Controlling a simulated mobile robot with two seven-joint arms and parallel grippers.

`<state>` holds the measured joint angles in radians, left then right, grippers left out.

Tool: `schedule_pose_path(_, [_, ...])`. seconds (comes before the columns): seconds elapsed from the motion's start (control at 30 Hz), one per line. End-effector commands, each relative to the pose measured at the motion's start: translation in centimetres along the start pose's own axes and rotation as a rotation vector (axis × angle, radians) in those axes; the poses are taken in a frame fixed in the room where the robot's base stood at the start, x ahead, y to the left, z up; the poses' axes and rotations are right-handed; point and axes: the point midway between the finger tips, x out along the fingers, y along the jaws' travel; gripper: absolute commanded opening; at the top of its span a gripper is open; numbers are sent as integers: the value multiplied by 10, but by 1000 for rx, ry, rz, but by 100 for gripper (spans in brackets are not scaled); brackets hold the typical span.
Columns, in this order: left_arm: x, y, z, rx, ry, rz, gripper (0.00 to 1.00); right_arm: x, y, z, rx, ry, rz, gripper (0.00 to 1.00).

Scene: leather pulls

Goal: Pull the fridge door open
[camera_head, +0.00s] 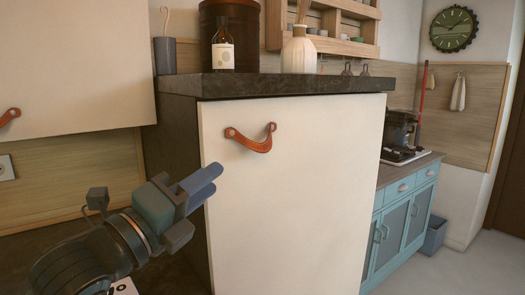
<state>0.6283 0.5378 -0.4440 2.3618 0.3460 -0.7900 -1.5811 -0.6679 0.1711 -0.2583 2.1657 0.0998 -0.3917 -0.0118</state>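The cream fridge door (290,205) faces me below a dark stone top and looks closed. An orange-brown leather pull (252,139) hangs in a shallow curve near the door's upper left, fixed at both ends. My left gripper (207,184) comes in from the lower left. Its blue fingers point up and right, in front of the door's left edge in the picture, below and left of the pull. They look apart from the pull and hold nothing that I can see. The fingers overlap from here, so their gap is unclear. My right gripper is out of view.
The dark countertop (290,86) above the door bears a brown bottle (223,50) and a white vase (299,52). Another cream front with a leather pull (10,116) is at left. Blue cabinets (403,225) stand at right. Floor shows free at lower right.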

Motion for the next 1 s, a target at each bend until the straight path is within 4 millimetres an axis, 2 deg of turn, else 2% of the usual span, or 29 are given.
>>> schedule_pose_path(0.17, [25, -2, 0, -7, 2, -2, 34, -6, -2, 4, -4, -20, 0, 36])
schedule_pose_path(0.4, [77, -3, 0, -9, 2, -2, 34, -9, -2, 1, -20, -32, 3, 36])
schedule_pose_path(0.6, [111, -2, 0, -7, 1, -1, 34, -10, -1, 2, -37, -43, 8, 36])
schedule_pose_path(0.8, [126, 0, 0, -5, 1, 0, 34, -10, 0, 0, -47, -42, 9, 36])
schedule_pose_path(1.0, [128, 0, 0, -5, 1, -1, 34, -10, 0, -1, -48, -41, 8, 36])
